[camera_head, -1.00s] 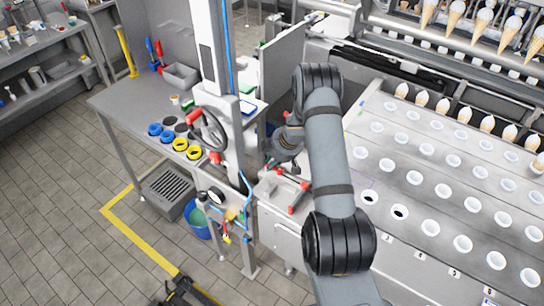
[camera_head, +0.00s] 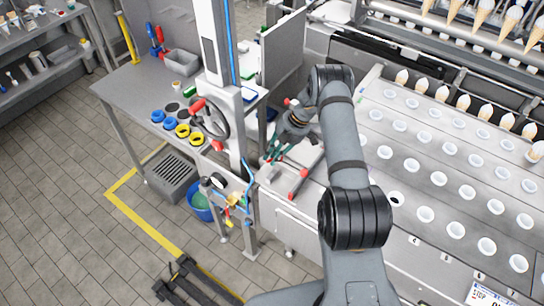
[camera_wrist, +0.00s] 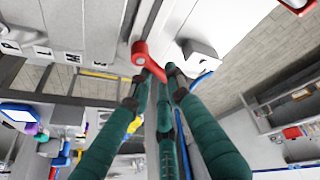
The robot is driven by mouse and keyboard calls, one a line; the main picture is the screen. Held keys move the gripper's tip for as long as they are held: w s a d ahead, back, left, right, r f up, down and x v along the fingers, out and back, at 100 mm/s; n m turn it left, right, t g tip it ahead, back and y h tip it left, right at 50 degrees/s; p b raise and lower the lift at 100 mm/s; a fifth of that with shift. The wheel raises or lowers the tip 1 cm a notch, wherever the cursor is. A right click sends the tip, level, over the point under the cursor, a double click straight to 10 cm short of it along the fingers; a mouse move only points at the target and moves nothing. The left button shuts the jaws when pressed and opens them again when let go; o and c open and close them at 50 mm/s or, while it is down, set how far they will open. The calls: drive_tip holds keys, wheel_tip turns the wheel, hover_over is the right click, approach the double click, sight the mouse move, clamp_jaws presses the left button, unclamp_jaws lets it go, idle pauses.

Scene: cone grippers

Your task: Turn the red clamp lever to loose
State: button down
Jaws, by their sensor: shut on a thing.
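The red clamp lever (camera_wrist: 140,52) shows near the top middle of the wrist view, with a round hub and a short arm slanting down to the right. My gripper (camera_wrist: 158,80) has green fingers, and its tips close around the end of that arm. In the head view my gripper (camera_head: 276,151) is low over the left end of the grey counter, with a bit of red lever (camera_head: 282,156) between its green fingers. The fingers partly hide the lever's end.
A second red-ended handle (camera_head: 298,183) lies close to the right of my gripper on the counter. A column with a handwheel (camera_head: 211,118) stands to the left. Rows of white cups (camera_head: 425,214) fill the machine deck to the right.

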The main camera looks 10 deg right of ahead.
drive_tip(key=shift+s+n+g+b, duration=0.35)
drive_tip(key=shift+n+b, duration=0.3)
drive_tip(key=shift+n, duration=0.25)
drive_tip(key=c, duration=1.7)
unclamp_jaws()
drive_tip(key=shift+o, duration=0.4)
drive_tip(key=shift+r, duration=0.1)
